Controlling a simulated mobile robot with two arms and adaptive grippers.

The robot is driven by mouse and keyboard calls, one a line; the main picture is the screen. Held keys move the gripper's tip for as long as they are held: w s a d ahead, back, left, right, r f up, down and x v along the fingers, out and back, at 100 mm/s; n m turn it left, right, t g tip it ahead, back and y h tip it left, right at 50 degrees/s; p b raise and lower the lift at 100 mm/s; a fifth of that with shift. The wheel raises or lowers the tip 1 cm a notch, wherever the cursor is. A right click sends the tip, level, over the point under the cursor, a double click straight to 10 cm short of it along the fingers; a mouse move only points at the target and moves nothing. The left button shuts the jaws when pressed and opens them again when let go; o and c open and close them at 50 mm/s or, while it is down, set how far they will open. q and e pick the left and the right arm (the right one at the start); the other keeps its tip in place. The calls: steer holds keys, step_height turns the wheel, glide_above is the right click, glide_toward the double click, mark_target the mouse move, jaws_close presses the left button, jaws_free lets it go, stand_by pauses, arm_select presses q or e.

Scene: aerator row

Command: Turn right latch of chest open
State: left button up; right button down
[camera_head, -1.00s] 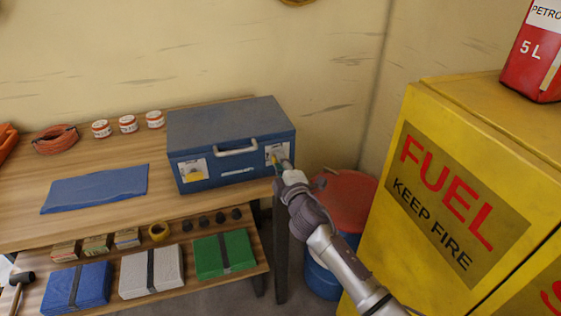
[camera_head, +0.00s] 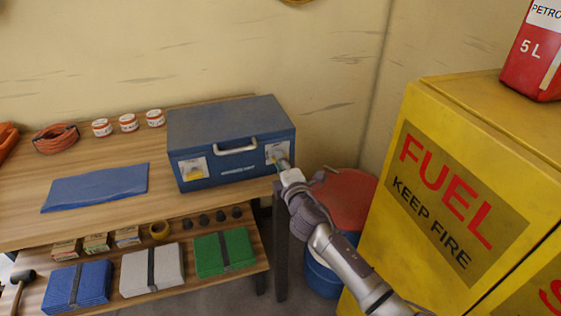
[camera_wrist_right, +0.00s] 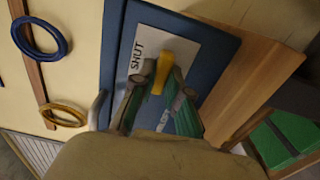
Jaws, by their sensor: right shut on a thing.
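The blue chest (camera_head: 230,130) stands on the wooden bench with its lid down and a pale handle on its front. Its left latch (camera_head: 194,170) is a yellow piece on a white plate. The right latch (camera_wrist_right: 161,73) is a yellow lever on a white plate with the word SHUT, seen in the right wrist view. My right gripper (camera_wrist_right: 158,100) is at this plate with its fingers on either side of the yellow lever, shut on it. In the head view the right gripper (camera_head: 284,165) largely hides the latch. My left gripper is not in view.
A yellow fuel cabinet (camera_head: 450,200) stands close to the right of my right arm. A blue drum with a red lid (camera_head: 350,200) is behind the arm. A blue cloth (camera_head: 95,188) lies on the bench (camera_head: 60,228), left of the chest.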

steer(key=c, duration=1.2)
jaws_free()
steer(key=shift+r, duration=0.15)
steer(key=shift+o, duration=0.2)
steer(key=shift+w+a, duration=0.1)
steer(key=shift+w, duration=0.05)
steer(key=v, duration=1.2)
